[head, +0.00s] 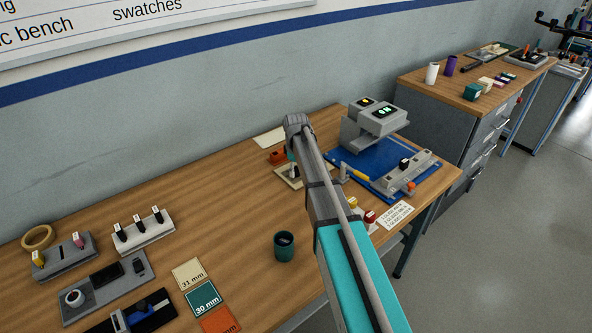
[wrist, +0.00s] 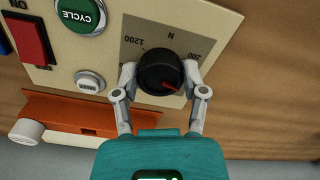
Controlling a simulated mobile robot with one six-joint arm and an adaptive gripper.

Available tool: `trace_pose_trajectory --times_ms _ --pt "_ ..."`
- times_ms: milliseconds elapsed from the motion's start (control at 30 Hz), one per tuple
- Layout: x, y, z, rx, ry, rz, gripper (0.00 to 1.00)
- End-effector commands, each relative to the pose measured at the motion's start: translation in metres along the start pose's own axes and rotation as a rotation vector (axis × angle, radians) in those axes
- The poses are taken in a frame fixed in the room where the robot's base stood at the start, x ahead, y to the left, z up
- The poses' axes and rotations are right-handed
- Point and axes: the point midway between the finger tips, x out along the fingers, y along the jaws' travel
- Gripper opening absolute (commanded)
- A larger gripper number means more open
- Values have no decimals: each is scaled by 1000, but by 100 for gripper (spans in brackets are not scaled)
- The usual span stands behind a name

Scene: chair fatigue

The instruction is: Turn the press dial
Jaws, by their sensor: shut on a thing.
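The press dial (wrist: 160,72) is a round black knob with a red pointer line, seen in the wrist view on a grey scale plate marked N, 1200 and 200. Its red line points to the lower right, on the 200 side. My gripper (wrist: 159,82) has one fingertip on each side of the knob and is shut on it. In the head view the cream control panel (head: 286,171) shows partly behind my arm. The dial and fingertips are hidden there.
The panel carries a green CYCLE button (wrist: 81,15), a red switch (wrist: 28,40) and a white button (wrist: 90,81) near the dial. An orange block (wrist: 85,112) lies beside the panel. The grey press (head: 375,122) stands right of my arm, and a dark cup (head: 284,247) stands left.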

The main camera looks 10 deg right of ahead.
Motion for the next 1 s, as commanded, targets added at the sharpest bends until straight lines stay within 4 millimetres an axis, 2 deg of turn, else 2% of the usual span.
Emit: trace_pose_trajectory --times_ms 33,100,533,1000 --pt "0 0 0 0 0 0 16" --pt "0 0 0 0 0 0 8" --pt "0 -1 0 75 0 -1 8" --pt "0 -2 0 423 -1 -1 8"
